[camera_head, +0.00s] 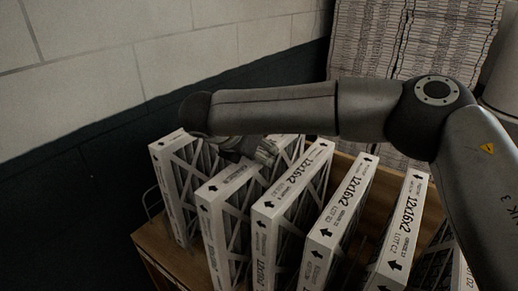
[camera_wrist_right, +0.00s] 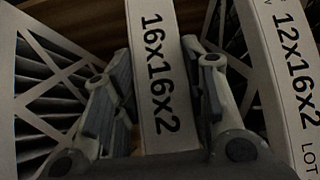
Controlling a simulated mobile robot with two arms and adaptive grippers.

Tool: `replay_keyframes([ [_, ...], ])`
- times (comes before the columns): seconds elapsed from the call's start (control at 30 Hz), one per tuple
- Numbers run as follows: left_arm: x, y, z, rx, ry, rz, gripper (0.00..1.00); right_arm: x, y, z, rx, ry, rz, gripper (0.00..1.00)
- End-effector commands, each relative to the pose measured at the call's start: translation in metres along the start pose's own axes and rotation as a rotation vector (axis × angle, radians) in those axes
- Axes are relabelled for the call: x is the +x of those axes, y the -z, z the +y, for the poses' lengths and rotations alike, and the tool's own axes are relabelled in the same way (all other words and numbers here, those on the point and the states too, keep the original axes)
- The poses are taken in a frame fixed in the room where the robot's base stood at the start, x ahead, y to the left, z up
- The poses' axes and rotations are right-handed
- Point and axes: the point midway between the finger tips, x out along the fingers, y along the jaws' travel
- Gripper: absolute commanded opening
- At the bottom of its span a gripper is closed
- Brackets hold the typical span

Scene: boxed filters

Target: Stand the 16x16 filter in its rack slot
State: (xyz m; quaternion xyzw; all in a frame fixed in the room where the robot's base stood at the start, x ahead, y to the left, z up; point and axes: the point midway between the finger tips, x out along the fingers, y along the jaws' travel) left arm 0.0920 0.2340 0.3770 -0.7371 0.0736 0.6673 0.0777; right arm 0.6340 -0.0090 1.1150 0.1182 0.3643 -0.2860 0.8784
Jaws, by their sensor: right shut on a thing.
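The 16x16 filter (camera_wrist_right: 158,75), a white-framed panel marked 16x16x2, lies between the fingers of my right gripper (camera_wrist_right: 155,100) in the wrist view. In the head view it appears to be the second panel from the left (camera_head: 228,184), with its top edge running back under my right gripper (camera_head: 262,150). That gripper is shut on its top edge. The filter stands roughly upright among the others. Its bottom edge is hidden, so I cannot tell whether it touches the rack. My left gripper is not in view.
A white filter (camera_head: 170,200) stands to its left. Several 12x16x2 filters, the nearest (camera_head: 268,225) on its right, stand in a row on a wooden surface (camera_head: 165,250). My right arm crosses above them. Behind are stacked filters (camera_head: 375,45) and a block wall (camera_head: 170,50).

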Motion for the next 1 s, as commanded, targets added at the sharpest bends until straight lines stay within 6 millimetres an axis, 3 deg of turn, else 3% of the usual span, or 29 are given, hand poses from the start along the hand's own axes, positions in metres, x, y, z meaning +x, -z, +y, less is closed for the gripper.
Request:
replay_keyframes([
  [0.23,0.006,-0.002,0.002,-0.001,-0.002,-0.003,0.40,0.002,0.002,0.000,0.001,0.000,-0.001,0.00],
  [0.27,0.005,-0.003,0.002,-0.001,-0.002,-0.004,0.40,0.001,0.001,0.000,0.000,0.000,0.000,0.42],
  [0.4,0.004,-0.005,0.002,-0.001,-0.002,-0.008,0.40,0.001,0.001,0.000,0.000,0.000,0.000,0.60],
  [0.83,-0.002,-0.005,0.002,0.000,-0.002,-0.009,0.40,-0.002,-0.002,0.000,0.000,0.000,0.000,0.61],
  [1.0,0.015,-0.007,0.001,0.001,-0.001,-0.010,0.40,-0.029,0.002,0.001,0.000,-0.006,-0.002,0.61],
])
